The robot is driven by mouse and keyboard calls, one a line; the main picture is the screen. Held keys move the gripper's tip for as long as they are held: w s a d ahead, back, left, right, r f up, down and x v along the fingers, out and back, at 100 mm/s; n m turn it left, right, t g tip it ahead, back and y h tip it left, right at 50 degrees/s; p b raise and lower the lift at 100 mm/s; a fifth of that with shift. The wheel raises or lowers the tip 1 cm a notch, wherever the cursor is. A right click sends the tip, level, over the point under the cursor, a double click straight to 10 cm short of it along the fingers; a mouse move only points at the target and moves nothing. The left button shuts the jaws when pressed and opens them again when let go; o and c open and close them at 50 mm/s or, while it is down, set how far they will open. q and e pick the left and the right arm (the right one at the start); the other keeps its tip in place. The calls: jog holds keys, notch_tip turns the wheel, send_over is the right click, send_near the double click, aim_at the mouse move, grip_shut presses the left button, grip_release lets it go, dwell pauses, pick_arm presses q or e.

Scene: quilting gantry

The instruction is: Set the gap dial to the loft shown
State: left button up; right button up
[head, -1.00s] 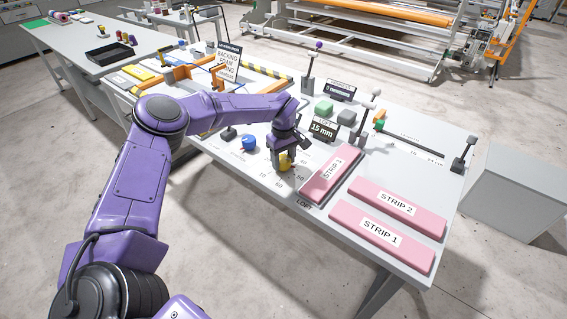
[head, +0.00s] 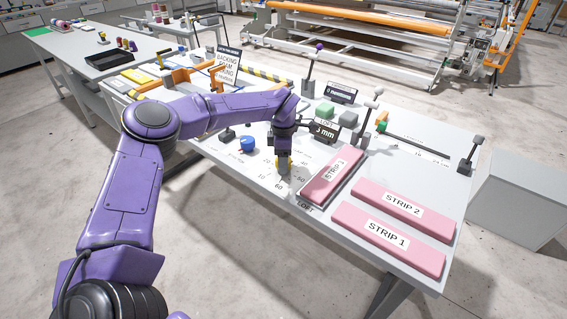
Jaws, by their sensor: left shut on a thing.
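My left gripper (head: 283,160) points down and is shut on the yellow dial knob (head: 289,165). The gripper hides most of the knob and its pointer. Printed numbers ring the dial on the white table, among them 10, 20, 50 and 60. A dark loft display (head: 326,133) stands just behind the dial. My arm's wrist covers its left part, and "5 mm" shows. My right gripper is out of view.
A blue knob (head: 247,145) sits left of the dial. Pink pads marked strip 1 (head: 372,237) and strip 2 (head: 388,204) lie at the right, and another pink strip (head: 331,177) lies beside the dial.

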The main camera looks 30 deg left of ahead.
pick_arm(q)
jog(key=n+b, duration=0.2)
jog(key=n, duration=0.2)
jog(key=shift+w+a+n, duration=0.1)
jog(key=shift+n, duration=0.2)
jog(key=n+b, duration=0.1)
jog(key=n, duration=0.2)
jog(key=shift+n+b, duration=0.4)
jog(key=n+b, duration=0.2)
jog(key=n, duration=0.1)
jog(key=shift+f+n, duration=0.1)
jog(key=shift+n, duration=0.2)
jog(key=n+b, duration=0.2)
jog(key=n, duration=0.1)
jog(key=shift+n, duration=0.3)
jog(key=n+b, duration=0.4)
jog(key=n, duration=0.2)
jog(key=shift+b, duration=0.35)
jog(key=shift+n+b, duration=1.2)
jog(key=shift+n, duration=0.7)
jog(key=o, duration=1)
